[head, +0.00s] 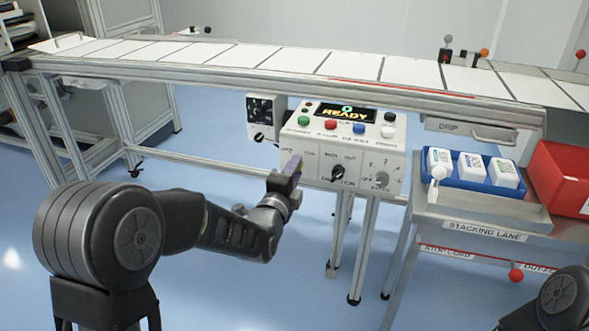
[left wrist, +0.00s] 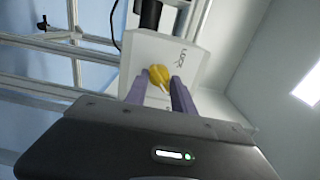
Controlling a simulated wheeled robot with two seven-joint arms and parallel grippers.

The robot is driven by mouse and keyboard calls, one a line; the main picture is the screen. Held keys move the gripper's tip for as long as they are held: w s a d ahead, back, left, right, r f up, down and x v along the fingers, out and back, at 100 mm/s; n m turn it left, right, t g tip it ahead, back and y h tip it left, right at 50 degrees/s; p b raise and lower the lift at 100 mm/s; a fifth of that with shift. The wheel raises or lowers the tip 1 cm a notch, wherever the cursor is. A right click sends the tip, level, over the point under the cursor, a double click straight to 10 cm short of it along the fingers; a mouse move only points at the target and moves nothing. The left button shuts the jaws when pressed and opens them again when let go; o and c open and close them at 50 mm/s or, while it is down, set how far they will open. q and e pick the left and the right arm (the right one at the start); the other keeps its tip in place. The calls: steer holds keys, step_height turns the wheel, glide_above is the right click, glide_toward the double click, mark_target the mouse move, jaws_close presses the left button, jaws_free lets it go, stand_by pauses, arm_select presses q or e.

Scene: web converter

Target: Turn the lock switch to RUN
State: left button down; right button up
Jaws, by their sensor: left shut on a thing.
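The grey control box (head: 310,143) stands under the conveyor, with a lit READY display (head: 346,113). In the left wrist view, the yellow lock switch (left wrist: 159,76) sits on the pale box face beside a partly readable LOCK label. My left gripper (head: 293,165) is at the left part of the box front, shut on the yellow switch between its two purple-grey fingers. In the head view the gripper hides the switch, so its setting cannot be read. My right gripper is out of view.
A black rotary knob (head: 338,173) and another selector (head: 381,179) sit right of my gripper. Coloured buttons, including a red one (head: 330,125), line the panel above. The conveyor (head: 280,77) runs overhead. A blue tray (head: 470,184) and red bin (head: 561,176) stand at right.

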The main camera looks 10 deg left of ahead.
arm_select(q)
steer(key=shift+f, duration=0.3)
steer(key=c, duration=1.3)
jaws_free()
steer(key=shift+o, duration=1)
steer(key=shift+r, duration=0.15)
steer(key=shift+s, duration=0.1)
steer(key=s+p, duration=0.1)
steer(key=s, duration=0.6)
steer(key=shift+s+a, duration=0.3)
